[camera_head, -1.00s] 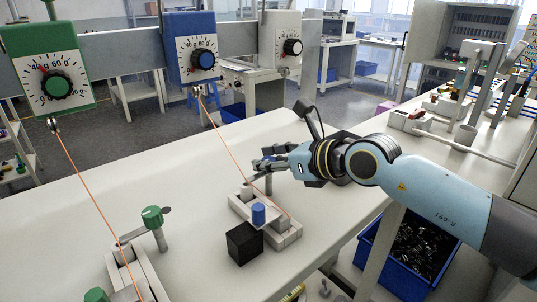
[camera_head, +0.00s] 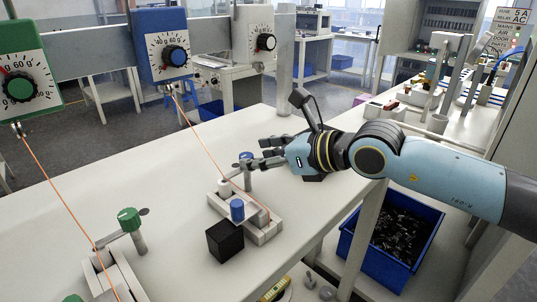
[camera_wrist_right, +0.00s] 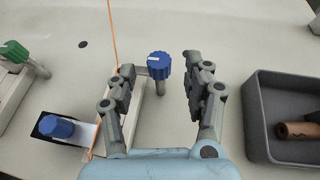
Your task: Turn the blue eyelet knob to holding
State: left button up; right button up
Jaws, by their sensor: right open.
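A ribbed blue knob (camera_head: 246,157) with a white mark on top stands on a grey post. A flat grey lever runs from the post toward the pale fixture (camera_head: 254,236). In the right wrist view this blue knob (camera_wrist_right: 159,65) lies between the spread fingers, nearer their tips, with gaps on both sides. My right gripper (camera_head: 252,154) is open and empty around the knob's area. A second, shorter blue knob (camera_head: 237,208) sits on the fixture; it also shows in the right wrist view (camera_wrist_right: 57,127). My left gripper is not in view.
An orange wire (camera_head: 205,142) runs from the blue gauge (camera_head: 163,48) to the fixture. A black block (camera_head: 225,240) stands beside it. A green knob (camera_head: 129,218) stands left. A grey tray (camera_wrist_right: 290,115) holds a brown cylinder in the right wrist view.

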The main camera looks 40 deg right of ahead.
jog(key=shift+v, duration=1.65)
jog(key=shift+a, duration=0.1)
